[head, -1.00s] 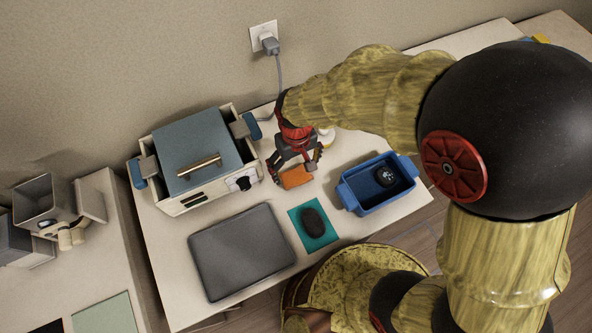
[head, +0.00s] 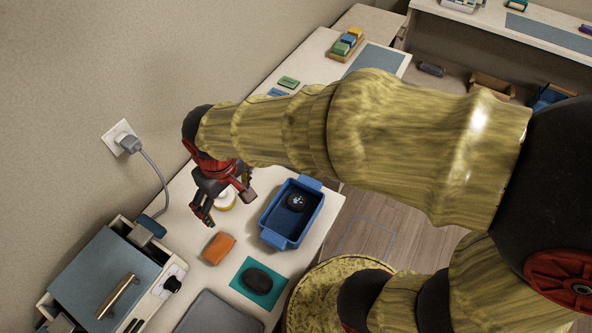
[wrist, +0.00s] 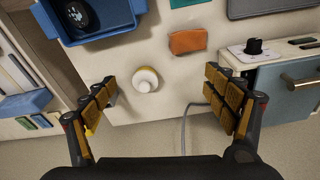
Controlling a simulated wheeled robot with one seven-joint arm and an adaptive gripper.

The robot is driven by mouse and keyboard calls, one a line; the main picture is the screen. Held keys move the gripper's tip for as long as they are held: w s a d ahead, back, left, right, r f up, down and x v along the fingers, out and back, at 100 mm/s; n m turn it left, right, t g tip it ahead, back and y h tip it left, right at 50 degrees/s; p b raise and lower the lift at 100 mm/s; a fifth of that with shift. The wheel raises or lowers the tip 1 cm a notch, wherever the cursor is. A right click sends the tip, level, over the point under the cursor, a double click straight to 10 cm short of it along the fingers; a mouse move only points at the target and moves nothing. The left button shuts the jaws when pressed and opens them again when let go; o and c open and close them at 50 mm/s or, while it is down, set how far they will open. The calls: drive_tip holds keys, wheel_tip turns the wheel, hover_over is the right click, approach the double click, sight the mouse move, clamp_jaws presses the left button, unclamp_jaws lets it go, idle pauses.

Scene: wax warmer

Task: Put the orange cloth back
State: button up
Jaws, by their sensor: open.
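The orange cloth (head: 218,249), a small folded block, lies on the table between the wax warmer (head: 118,280) and the blue bin (head: 291,213). It also shows at the top of the wrist view (wrist: 188,41). My gripper (head: 227,206) is open and empty above the table, on the wall side of the cloth and apart from it. In the wrist view my gripper's spread fingers (wrist: 160,84) have the cloth beyond them, with a round white and yellow object (wrist: 147,79) near the left finger.
The blue bin holds a black round item (head: 296,202). A dark oval item (head: 257,281) lies on a teal mat (head: 243,292). A dark grey pad (head: 218,315) lies at the front. A grey cord (head: 160,180) runs from the wall socket towards the warmer.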

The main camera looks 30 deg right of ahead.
drive_tip(key=s+d+r+m+t, duration=0.2)
drive_tip(key=s+d+r, duration=0.2)
drive_tip(key=d+r, duration=0.2)
drive_tip(key=s+d+r+m+t, duration=0.2)
drive_tip(key=s+d+r, duration=0.2)
drive_tip(key=d, duration=0.5)
drive_tip(key=shift+s+r+h, duration=0.3)
drive_tip(key=shift+r+h, duration=0.1)
drive_tip(key=shift+r, duration=0.55)
